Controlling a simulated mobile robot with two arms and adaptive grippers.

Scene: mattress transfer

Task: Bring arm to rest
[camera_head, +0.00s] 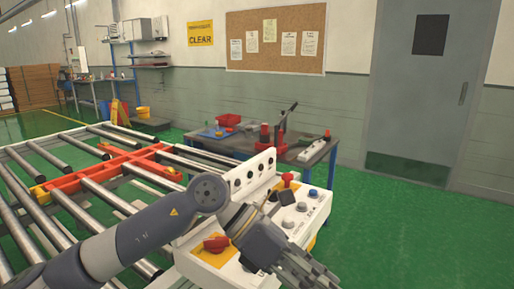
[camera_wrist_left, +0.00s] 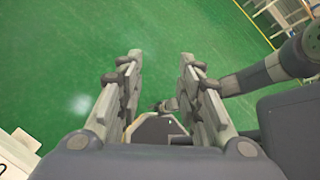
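My left arm comes in from the lower left in the head view and reaches across the front of a white control box. My left gripper (camera_head: 312,272) is at the bottom of that view, in front of the box and partly cut off by the frame edge. In the left wrist view the two fingers of my left gripper (camera_wrist_left: 160,62) stand apart with nothing between them, with green floor beyond. My right gripper cannot be made out in either view.
A roller conveyor (camera_head: 60,190) with an orange-red frame is at left. A workbench (camera_head: 315,152) with tools stands behind. Open green floor (camera_head: 420,225) lies at right, before a grey door (camera_head: 425,90).

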